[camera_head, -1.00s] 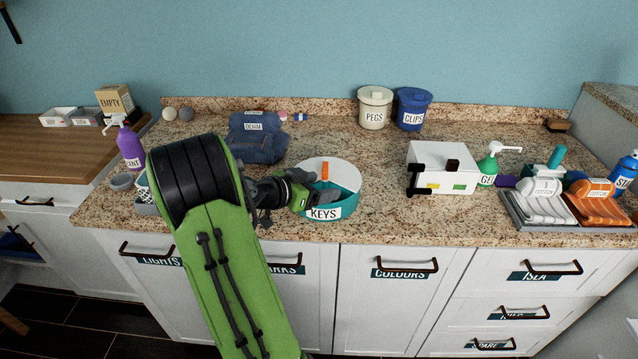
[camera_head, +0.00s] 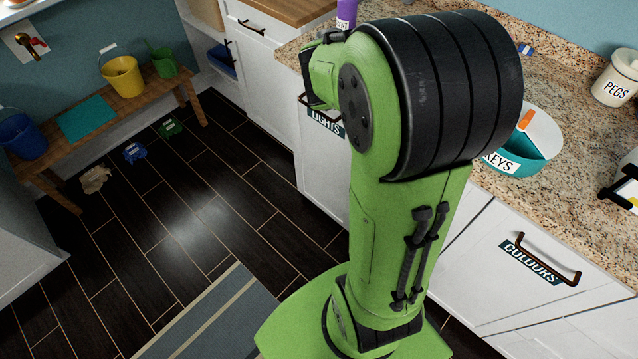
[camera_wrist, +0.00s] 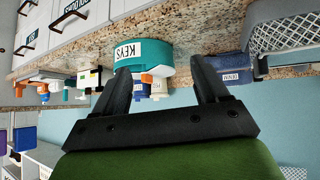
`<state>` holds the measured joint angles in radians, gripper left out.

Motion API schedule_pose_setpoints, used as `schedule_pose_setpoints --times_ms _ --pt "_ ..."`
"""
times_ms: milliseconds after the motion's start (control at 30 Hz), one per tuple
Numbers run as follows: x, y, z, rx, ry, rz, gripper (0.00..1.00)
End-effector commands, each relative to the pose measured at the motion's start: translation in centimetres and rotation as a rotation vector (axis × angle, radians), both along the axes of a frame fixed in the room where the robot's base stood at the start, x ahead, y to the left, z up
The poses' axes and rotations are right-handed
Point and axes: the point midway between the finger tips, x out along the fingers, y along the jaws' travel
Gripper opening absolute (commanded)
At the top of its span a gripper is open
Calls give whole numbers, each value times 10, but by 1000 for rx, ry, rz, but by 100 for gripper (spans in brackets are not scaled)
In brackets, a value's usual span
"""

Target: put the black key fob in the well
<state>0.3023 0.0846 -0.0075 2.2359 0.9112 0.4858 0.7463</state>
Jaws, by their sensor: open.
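The round teal and white dish labelled KEYS (camera_head: 540,142) stands on the counter, partly behind my arm in the head view. An orange piece (camera_head: 525,119) stands up in it. The dish also shows upside down in the wrist view (camera_wrist: 150,58), beyond the fingers. My gripper (camera_wrist: 160,70) is open, with nothing seen between its fingers. The fingers appear apart from the dish. My gripper is hidden in the head view. I cannot make out the black key fob in either view. I cannot see the floor of the dish well from here.
The PEGS tub (camera_head: 617,80) stands right of the dish on the speckled counter. A purple bottle (camera_head: 346,14) is behind my arm. A grey basket (camera_wrist: 285,35) shows in the wrist view.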

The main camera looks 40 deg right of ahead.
Motion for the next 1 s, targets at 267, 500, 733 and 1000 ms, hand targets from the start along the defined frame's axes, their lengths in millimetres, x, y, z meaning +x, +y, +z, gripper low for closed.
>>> schedule_pose_setpoints --times_ms 267,500,733,1000 --pt "3 204 22 338 49 1161 74" --pt "-35 273 25 309 140 1656 74" --pt "-34 273 26 308 142 1657 74" --pt "-34 273 78 308 140 1654 74"
